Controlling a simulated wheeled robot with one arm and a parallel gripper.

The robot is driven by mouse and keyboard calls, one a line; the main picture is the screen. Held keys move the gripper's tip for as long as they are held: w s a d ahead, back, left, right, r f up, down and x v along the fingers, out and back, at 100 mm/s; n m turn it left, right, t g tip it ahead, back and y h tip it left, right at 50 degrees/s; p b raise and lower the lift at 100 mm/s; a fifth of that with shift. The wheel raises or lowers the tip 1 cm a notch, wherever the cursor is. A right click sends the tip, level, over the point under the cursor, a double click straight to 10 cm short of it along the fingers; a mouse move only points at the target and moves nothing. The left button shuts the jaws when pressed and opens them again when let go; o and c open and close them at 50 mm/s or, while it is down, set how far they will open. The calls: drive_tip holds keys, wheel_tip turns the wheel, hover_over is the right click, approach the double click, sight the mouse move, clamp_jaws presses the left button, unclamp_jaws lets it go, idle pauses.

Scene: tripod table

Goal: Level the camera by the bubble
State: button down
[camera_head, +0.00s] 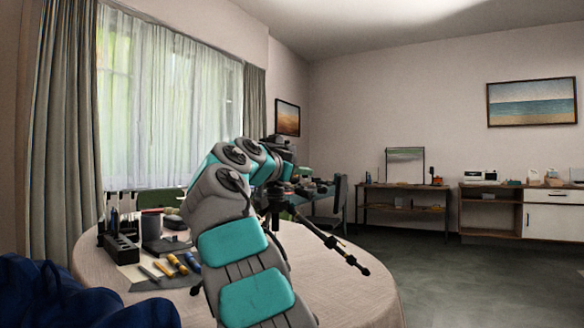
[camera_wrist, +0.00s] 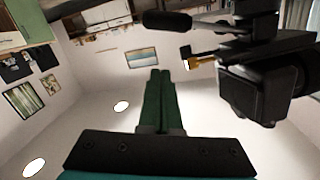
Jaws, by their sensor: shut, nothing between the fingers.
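In the wrist view, my gripper (camera_wrist: 160,74) is shut, its two green fingers together with nothing between them. The black camera (camera_wrist: 262,92) is to the right of the fingers, apart from them in the picture. In the head view, the black tripod (camera_head: 330,241) stands on the round table (camera_head: 350,285). My arm covers much of the tripod, and my gripper cannot be made out there. I cannot make out the bubble in either view.
On the table's left side are a black organizer (camera_head: 121,249), a dark cup (camera_head: 151,224) and yellow-handled tools (camera_head: 178,264). A dark blue cloth-like thing (camera_head: 75,296) is at the lower left. The table's right side looks clear apart from the tripod leg.

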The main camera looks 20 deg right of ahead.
sight(305, 191)
drive_tip(key=shift+w+a+f+b, duration=0.1)
drive_tip(key=shift+w+f+b, duration=0.2)
drive_tip(key=shift+f, duration=0.6)
drive_tip(key=shift+w+a+f+b, duration=0.1)
drive_tip(key=shift+w+f+b, duration=0.15)
drive_tip(key=shift+f, duration=0.65)
drive_tip(key=f+b, duration=0.1)
drive_tip(key=b, duration=0.1)
drive_tip(key=shift+w+f+m+b, duration=0.2)
drive_tip(key=shift+f+m+b, duration=0.15)
drive_tip(key=shift+f+m, duration=0.05)
drive_tip(key=shift+r, duration=0.1)
